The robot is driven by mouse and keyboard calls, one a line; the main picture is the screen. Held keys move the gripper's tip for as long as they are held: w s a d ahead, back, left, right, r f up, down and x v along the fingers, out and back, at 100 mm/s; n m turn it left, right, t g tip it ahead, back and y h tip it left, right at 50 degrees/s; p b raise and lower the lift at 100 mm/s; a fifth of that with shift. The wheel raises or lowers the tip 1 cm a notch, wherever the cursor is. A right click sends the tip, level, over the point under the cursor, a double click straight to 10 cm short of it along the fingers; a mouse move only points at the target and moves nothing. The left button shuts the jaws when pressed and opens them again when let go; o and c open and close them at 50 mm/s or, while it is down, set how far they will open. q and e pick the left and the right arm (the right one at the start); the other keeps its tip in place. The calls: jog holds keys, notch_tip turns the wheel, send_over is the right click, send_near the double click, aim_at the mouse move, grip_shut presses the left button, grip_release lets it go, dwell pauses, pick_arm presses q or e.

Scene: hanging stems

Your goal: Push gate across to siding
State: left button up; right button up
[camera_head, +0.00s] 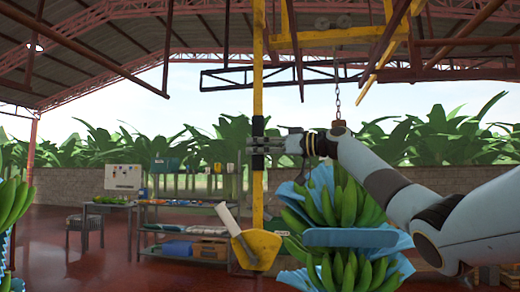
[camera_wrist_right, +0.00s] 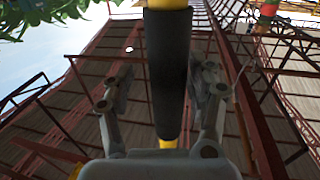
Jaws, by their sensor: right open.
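A yellow vertical pole (camera_head: 258,84) hangs from the overhead rail, with a black sleeve (camera_head: 258,161) at mid-height. I cannot tell for sure which overhead part is the gate. My right gripper (camera_head: 252,145) reaches in from the right at the black sleeve. In the right wrist view, the open fingers of the right gripper (camera_wrist_right: 161,88) stand on either side of the black sleeve (camera_wrist_right: 166,50), with visible gaps. At the pole's lower end is a yellow plate (camera_head: 258,250) with a white handle (camera_head: 228,219) tilted up to the left. My left gripper is out of view.
A banana bunch (camera_head: 345,205) with blue sheets hangs from a chain (camera_head: 337,100) below my right forearm. A yellow overhead beam (camera_head: 340,36) runs above it. Another bunch (camera_head: 12,205) is at the left edge. A shelf rack (camera_head: 190,220) and table (camera_head: 108,207) stand behind.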

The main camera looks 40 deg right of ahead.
jog(key=shift+a, duration=0.1)
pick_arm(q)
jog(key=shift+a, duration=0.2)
pick_arm(e)
jog(key=v, duration=1.2)
